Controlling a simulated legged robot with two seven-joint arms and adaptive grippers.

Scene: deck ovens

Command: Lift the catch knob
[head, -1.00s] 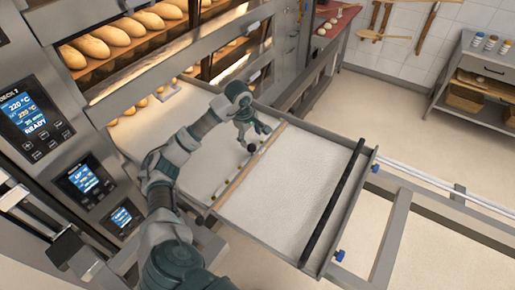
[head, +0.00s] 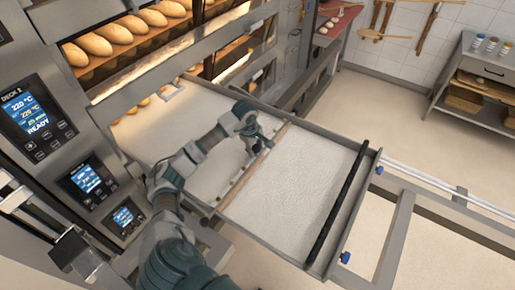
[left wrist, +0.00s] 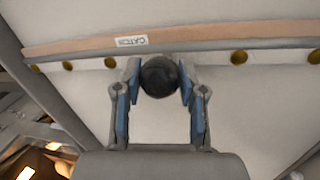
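The catch knob (left wrist: 159,76) is a dark round ball in the left wrist view, between the two fingers of my left gripper (left wrist: 160,82). The fingertips appear to touch it on both sides. In the head view my left gripper (head: 257,145) is low over the loader by the wooden strip, and the knob is mostly hidden. The wooden strip (left wrist: 75,46) carries a label reading "CATCH" (left wrist: 132,41), upside down in the left wrist view. My right gripper is not in view.
The white loader belt (head: 290,185) extends from the deck oven, with a dark bar (head: 337,203) across its outer end. Loaves (head: 115,33) lie in the oven deck above. Control panels (head: 30,115) are at left. Open floor (head: 385,110) lies beyond the loader.

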